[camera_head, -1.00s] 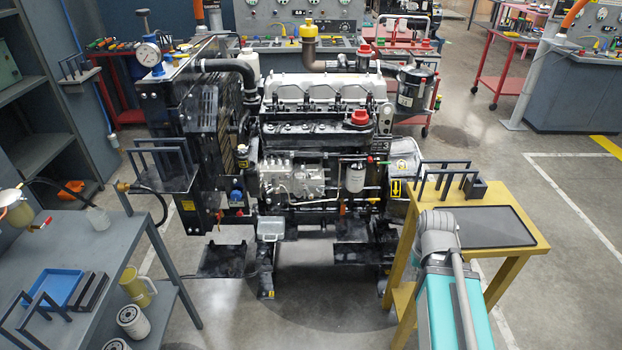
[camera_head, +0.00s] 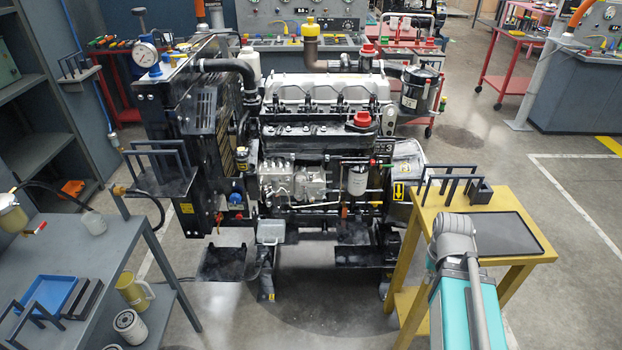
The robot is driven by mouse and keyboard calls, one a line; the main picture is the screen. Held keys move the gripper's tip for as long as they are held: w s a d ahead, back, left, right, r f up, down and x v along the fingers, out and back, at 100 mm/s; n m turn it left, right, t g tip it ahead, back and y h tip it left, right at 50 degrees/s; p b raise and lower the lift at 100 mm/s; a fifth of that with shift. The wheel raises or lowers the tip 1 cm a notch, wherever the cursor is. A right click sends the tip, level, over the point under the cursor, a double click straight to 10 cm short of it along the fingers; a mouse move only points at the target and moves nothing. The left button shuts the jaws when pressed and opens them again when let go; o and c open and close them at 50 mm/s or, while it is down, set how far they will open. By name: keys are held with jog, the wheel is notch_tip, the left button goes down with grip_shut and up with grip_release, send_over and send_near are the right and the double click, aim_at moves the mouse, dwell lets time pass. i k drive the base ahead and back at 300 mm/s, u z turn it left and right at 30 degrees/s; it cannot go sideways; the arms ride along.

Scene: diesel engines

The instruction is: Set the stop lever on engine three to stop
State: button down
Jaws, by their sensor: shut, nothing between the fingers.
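The diesel engine (camera_head: 320,125) stands in the middle, with a "3" marked on its right end. A silver injection pump (camera_head: 292,182) sits on its near side, with a white filter (camera_head: 358,180) to the right. A small red knob (camera_head: 374,162) shows just right of the filter's top, and an orange-red part (camera_head: 344,212) shows below it. I cannot tell for sure which small part is the stop lever, or how it is set. My grey and teal arm is at the lower right; my gripper is not in the picture.
A yellow stand (camera_head: 515,267) with a black mat (camera_head: 506,235) is right of the engine. A grey workbench (camera_head: 95,255) with a blue tray (camera_head: 45,293) and yellow jug (camera_head: 135,290) is at left. Open floor (camera_head: 310,315) lies in front of the engine.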

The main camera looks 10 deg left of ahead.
aim_at(303, 169)
jog(key=i, duration=0.9)
jog(key=u, duration=0.05)
